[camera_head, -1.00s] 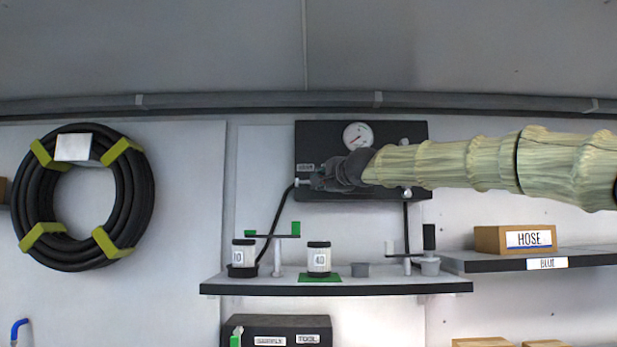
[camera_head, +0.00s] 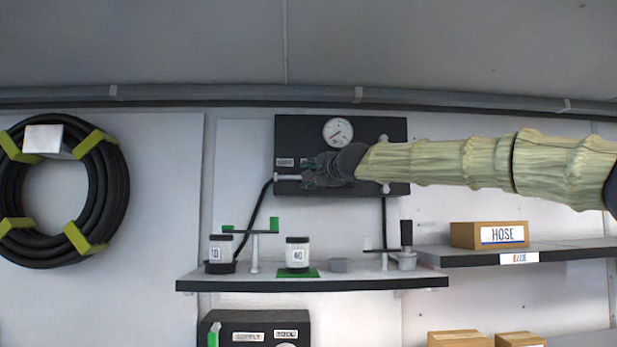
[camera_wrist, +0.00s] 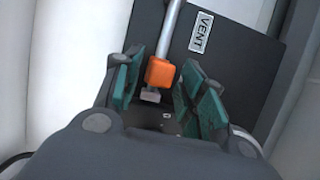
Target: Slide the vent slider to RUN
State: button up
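The vent slider shows in the wrist view as an orange block (camera_wrist: 161,72) below a grey rod, on a dark panel beside a VENT label (camera_wrist: 201,33). My gripper (camera_wrist: 166,88) is open, its green-padded fingers on either side of the orange block. A gap shows at the right finger; whether the left finger touches the block I cannot tell. In the head view my gripper (camera_head: 318,172) is in front of the lower left of the dark panel (camera_head: 385,133) and hides the slider. No RUN marking is readable.
A gauge (camera_head: 338,131) sits on the panel above my gripper. Below, a shelf (camera_head: 315,285) holds jars, including a jar marked 40 (camera_head: 297,254), and small levers. A coiled hose (camera_head: 112,185) hangs at the left; a HOSE box (camera_head: 490,235) stands on the right shelf.

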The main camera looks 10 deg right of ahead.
jog(key=shift+s+a+f, duration=0.1)
jog(key=shift+s+a, duration=0.15)
jog(key=v, duration=1.1)
jog(key=shift+s+d, duration=0.25)
jog(key=shift+d, duration=0.1)
